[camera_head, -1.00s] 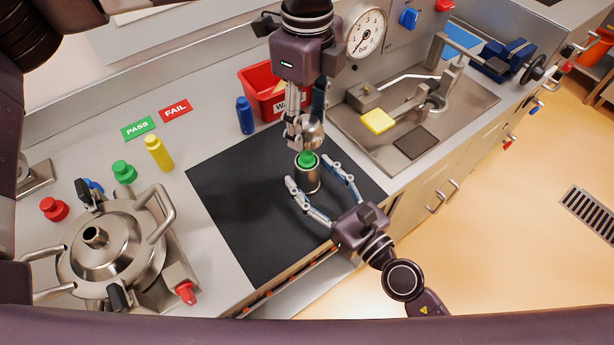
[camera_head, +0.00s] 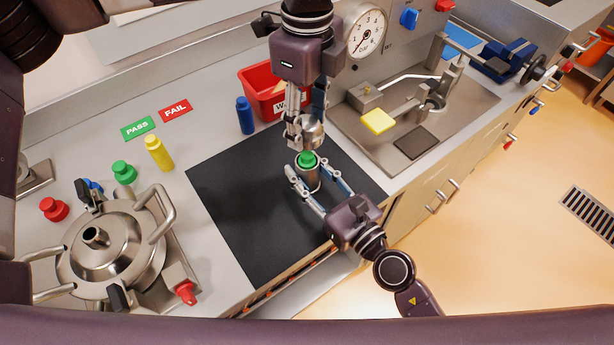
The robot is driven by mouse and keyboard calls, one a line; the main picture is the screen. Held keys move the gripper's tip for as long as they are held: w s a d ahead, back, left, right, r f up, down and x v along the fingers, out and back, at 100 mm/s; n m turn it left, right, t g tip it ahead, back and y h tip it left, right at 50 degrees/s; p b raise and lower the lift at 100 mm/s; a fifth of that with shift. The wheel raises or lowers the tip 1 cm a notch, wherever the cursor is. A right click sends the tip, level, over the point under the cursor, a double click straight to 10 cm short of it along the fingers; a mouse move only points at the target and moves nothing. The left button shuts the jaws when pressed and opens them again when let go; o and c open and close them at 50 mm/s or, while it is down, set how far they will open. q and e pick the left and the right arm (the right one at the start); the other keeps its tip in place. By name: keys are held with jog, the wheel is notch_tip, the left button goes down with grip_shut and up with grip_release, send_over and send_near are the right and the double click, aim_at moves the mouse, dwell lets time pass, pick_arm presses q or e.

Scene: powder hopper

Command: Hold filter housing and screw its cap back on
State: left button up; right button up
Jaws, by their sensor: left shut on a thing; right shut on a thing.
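The filter housing (camera_head: 311,180) is a metal cylinder standing upright on the black mat, with a green piece (camera_head: 307,159) at its top. My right gripper (camera_head: 308,178) reaches in from the lower right and is shut on the housing, one finger on each side. The rounded silver cap (camera_head: 313,134) is just above and slightly behind the green piece in this view. My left gripper (camera_head: 303,132) points down from above and is shut on the cap. A gap between cap and housing is hard to judge. The cap's underside is hidden.
The black mat (camera_head: 235,210) is otherwise bare. A red bin (camera_head: 262,95) and a blue bottle (camera_head: 245,115) stand behind it. A steel vessel (camera_head: 110,255) and a yellow bottle (camera_head: 158,153) stand at left.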

aim_at(307, 154)
grip_shut()
pick_arm(q)
jog(key=shift+f, duration=2.45)
jog(key=shift+f, duration=0.1)
jog(key=shift+f, duration=0.8)
jog(key=shift+f, duration=0.6)
